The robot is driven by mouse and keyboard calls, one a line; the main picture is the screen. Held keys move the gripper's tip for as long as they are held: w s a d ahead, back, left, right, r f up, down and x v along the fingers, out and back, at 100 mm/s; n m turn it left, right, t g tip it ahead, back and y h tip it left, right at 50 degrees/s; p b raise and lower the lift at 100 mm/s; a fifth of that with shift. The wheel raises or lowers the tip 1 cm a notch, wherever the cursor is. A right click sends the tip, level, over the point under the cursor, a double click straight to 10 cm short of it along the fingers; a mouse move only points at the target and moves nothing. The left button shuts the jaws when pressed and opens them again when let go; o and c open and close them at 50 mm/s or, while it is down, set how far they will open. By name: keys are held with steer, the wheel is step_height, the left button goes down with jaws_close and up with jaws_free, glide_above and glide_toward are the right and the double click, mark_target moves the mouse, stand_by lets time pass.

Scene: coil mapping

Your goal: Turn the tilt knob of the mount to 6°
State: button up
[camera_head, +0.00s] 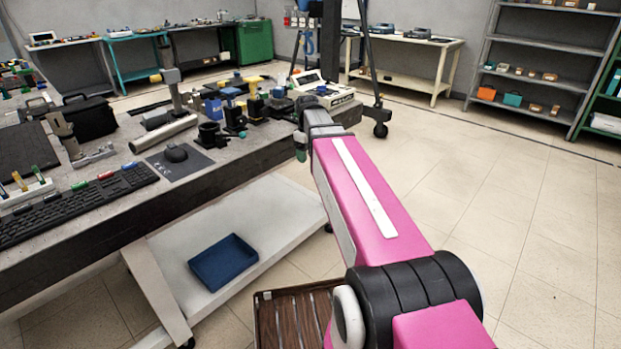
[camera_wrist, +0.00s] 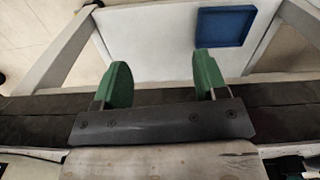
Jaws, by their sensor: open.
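My gripper shows in the wrist view (camera_wrist: 162,80) with its two green fingertips set well apart and nothing between them. In the head view my gripper (camera_head: 300,146) is at the bench's right end, partly hidden by my pink arm. Small black, blue and yellow-topped devices (camera_head: 256,104) stand on the bench just left of it. I cannot tell which of them is the mount, and its tilt knob and angle scale are too small to make out. The wrist view shows no mount.
A blue tray (camera_head: 223,262) lies on the white shelf below. The tiled floor to the right is clear.

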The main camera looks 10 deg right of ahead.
steer(key=s+f+m, duration=0.2)
steer(key=s+f, duration=0.2)
steer(key=f, duration=0.3)
steer(key=shift+s+f+m, duration=0.15)
steer(key=shift+f+m, duration=0.1)
steer(key=shift+m, duration=0.05)
steer(key=s+f+m, duration=0.5)
steer(key=s+f, duration=0.6)
steer(key=f, duration=0.1)
steer(key=shift+s+f+m, duration=0.2)
steer(key=shift+f+m, duration=0.1)
steer(key=shift+f, duration=0.05)
